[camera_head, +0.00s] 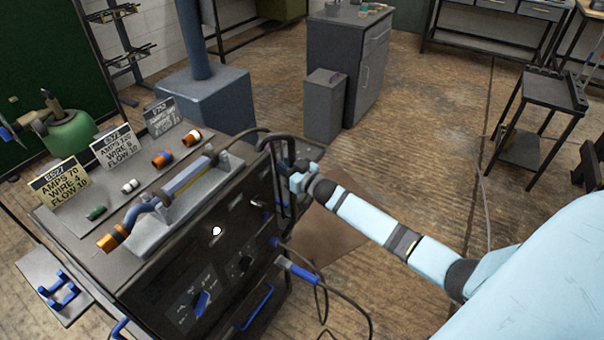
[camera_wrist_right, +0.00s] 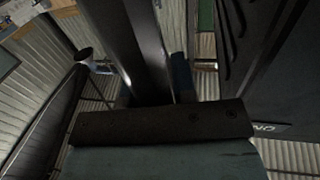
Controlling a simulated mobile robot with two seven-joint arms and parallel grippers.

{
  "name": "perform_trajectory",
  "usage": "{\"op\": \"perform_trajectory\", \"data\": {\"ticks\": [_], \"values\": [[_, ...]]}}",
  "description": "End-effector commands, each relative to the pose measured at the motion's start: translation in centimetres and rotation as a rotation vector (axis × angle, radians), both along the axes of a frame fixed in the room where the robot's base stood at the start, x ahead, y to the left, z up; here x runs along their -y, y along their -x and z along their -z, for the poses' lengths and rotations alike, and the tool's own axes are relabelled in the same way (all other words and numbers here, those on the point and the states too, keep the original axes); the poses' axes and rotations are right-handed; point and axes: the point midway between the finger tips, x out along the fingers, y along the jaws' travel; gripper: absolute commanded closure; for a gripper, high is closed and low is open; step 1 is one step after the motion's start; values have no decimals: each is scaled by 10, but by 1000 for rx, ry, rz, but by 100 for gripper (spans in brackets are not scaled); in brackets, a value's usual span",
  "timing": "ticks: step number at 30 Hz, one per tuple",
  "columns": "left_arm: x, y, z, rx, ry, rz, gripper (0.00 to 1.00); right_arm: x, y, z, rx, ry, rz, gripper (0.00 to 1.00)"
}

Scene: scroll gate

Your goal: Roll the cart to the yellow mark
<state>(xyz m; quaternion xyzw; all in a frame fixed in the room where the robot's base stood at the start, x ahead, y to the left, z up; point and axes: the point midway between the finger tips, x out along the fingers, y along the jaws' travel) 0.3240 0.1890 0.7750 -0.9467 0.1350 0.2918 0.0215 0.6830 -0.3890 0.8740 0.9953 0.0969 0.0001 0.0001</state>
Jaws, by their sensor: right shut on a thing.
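The cart (camera_head: 215,230) is a dark welding machine with knobs on its front, standing at the left foreground in the head view. My right gripper (camera_head: 287,172) is at the dark upright handle (camera_head: 278,178) on the cart's right end, and it is shut on it. The fingertips are partly hidden there. The wrist view shows a dark bar close in front of the right gripper, and the cart's dark panel (camera_wrist_right: 270,60) at the right. My left gripper is not in view. I cannot make out a yellow mark.
On the cart's top are sign cards (camera_head: 115,148) and a torch holder (camera_head: 175,195). Cables (camera_head: 345,305) hang at its front onto the floor. A brown mat (camera_head: 330,235) lies beside it. A grey cabinet (camera_head: 345,60) and black trolley (camera_head: 545,90) stand farther off, with clear floor between.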

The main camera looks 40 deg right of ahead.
Motion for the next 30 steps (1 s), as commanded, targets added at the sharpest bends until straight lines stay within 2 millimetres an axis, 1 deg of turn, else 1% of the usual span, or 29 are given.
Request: {"op": "perform_trajectory", "data": {"ticks": [1, 3, 7, 12, 18, 30], "values": [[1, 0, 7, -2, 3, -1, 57, -11, -18, -7, 19, -7, -8, 100], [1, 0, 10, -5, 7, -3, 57, -17, -32, -7, 18, -7, -7, 100], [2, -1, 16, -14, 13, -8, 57, -28, -55, -7, 17, -6, -8, 100], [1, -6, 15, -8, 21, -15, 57, -36, -75, -4, 12, -6, -9, 100], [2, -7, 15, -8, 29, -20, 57, -40, -85, -2, 7, -5, -8, 100], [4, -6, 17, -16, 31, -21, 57, -39, -87, -1, 2, -4, -4, 100]]}}
